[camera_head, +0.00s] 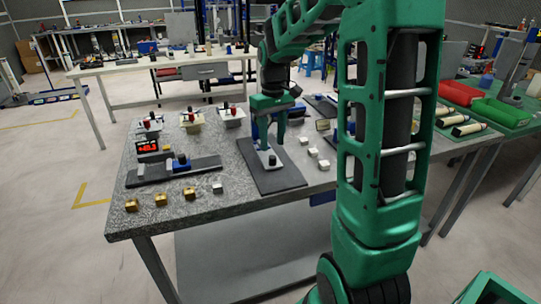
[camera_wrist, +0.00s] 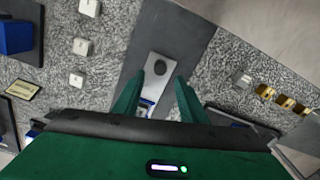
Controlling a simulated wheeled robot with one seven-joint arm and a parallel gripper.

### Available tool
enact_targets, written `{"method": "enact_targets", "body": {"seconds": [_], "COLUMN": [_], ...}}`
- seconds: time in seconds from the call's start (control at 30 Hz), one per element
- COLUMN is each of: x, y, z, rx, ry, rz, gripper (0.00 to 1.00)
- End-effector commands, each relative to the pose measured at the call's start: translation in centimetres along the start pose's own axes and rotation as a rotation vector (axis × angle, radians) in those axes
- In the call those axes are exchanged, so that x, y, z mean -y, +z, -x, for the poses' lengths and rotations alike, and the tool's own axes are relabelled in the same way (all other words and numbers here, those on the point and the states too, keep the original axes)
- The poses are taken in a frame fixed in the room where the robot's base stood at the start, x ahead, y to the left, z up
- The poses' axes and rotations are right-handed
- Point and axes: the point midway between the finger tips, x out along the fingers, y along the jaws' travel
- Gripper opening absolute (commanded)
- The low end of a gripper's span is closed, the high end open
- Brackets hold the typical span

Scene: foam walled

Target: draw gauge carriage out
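My gripper (camera_head: 272,143) points down over a dark base plate (camera_head: 281,181) on the grey speckled table. In the wrist view its two green fingers (camera_wrist: 159,77) are apart, with a light metal slide with a dark round knob (camera_wrist: 160,67) between and beyond them. That slide on the dark plate (camera_wrist: 180,22) may be the gauge carriage; I cannot be sure. No grip on it shows. A blue part (camera_head: 256,130) stands behind the fingers, partly hidden. Another dark fixture (camera_head: 205,166) to the left carries a blue block (camera_head: 181,162) beside a red-lit display (camera_head: 147,147).
Several brass blocks (camera_head: 162,201) lie along the table's front left, and white cubes (camera_head: 313,153) lie right of the plate. Small holders with red tops (camera_head: 190,120) stand at the back. A red bin (camera_head: 459,92) and green bin (camera_head: 499,112) sit on the right table.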

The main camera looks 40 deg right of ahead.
Motion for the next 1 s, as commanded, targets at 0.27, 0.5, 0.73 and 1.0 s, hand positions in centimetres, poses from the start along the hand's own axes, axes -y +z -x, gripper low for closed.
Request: {"method": "enact_targets", "body": {"seconds": [0.27, 0.5, 0.73, 1.0], "x": [0.0, 0.1, 0.1, 0.1], "y": [0.1, 0.1, 0.0, 0.0], "z": [-4.4, -5.9, -6.0, -5.9], "rx": [0.002, 0.000, -0.001, -0.001], "ry": [0.000, 0.000, 0.001, 0.001], "rz": [0.000, 0.000, 0.000, 0.000], "gripper": [0.38, 0.38, 0.38, 0.00]}}
